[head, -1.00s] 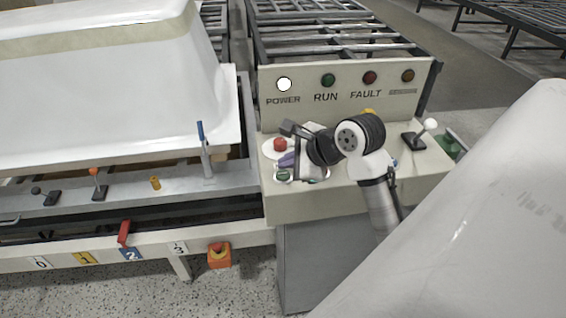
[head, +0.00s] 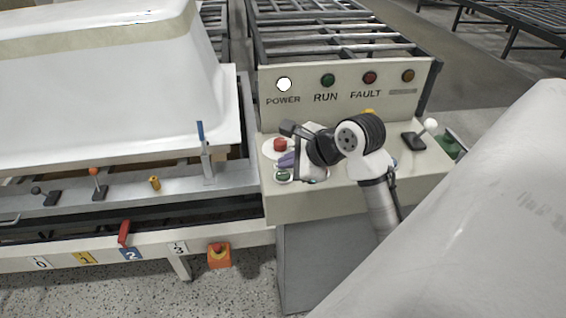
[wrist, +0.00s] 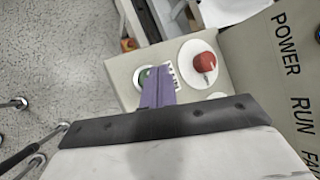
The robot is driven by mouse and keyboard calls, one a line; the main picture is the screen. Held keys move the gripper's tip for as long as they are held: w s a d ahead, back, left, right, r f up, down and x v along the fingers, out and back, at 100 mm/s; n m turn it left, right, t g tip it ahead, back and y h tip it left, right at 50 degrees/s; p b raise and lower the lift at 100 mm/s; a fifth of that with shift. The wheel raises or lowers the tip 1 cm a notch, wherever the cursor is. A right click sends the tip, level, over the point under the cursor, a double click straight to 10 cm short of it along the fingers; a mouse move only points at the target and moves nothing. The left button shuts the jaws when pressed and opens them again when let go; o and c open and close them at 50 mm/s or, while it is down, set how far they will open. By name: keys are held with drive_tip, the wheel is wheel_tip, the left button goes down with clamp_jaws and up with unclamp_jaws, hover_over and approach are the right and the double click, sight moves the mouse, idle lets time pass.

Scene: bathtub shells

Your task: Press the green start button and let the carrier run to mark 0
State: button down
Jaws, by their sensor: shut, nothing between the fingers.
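The green button (head: 283,176) is on the sloped top of the control console, near its left front corner. It also shows in the wrist view (wrist: 143,78), partly covered by my gripper's fingers. My gripper (head: 284,161) is shut and empty, its purple fingers just above or at the green button; I cannot tell if they touch. The fingers also show in the wrist view (wrist: 158,88). The carrier bears a white tub shell (head: 110,90) at the left. A red pointer (head: 124,232) hangs by mark plate 2 (head: 131,254). Mark plate 0 (head: 41,262) is further left.
A red mushroom button (head: 280,144) on a white disc is just behind my fingers. The POWER lamp (head: 284,84) is white; the RUN lamp (head: 328,80) is dark green. A white-knobbed lever (head: 430,125) stands at the right. A big white shell (head: 480,220) fills the right foreground.

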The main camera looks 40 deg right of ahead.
drive_tip(key=shift+f, duration=0.2)
drive_tip(key=shift+f, duration=0.25)
